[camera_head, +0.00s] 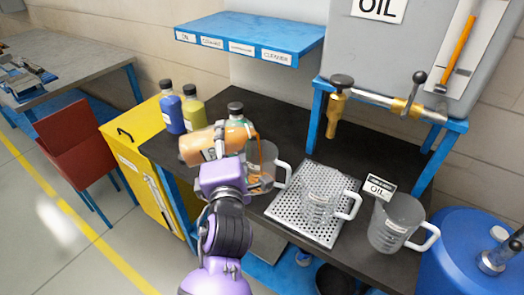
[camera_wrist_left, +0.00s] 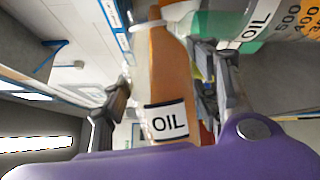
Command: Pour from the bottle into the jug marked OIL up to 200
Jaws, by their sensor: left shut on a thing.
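My left gripper (camera_head: 221,143) is shut on the orange bottle (camera_head: 200,148), with its fingers around the bottle's body. The bottle is tipped almost level, mouth to the right, and its OIL label shows in the left wrist view (camera_wrist_left: 168,122). An orange stream (camera_head: 258,148) runs from the mouth down into a clear jug (camera_head: 267,158) on the bench. Orange liquid shows low in this jug; its level against the scale cannot be read. The left wrist view shows the jug (camera_wrist_left: 282,22) marked OIL, with 500 and 400. My right gripper is not in view.
A clear jug (camera_head: 322,190) stands on a perforated tray (camera_head: 283,215). Another jug (camera_head: 397,222) stands right, by an OIL card (camera_head: 379,188). A blue shelf (camera_head: 250,38) hangs above.

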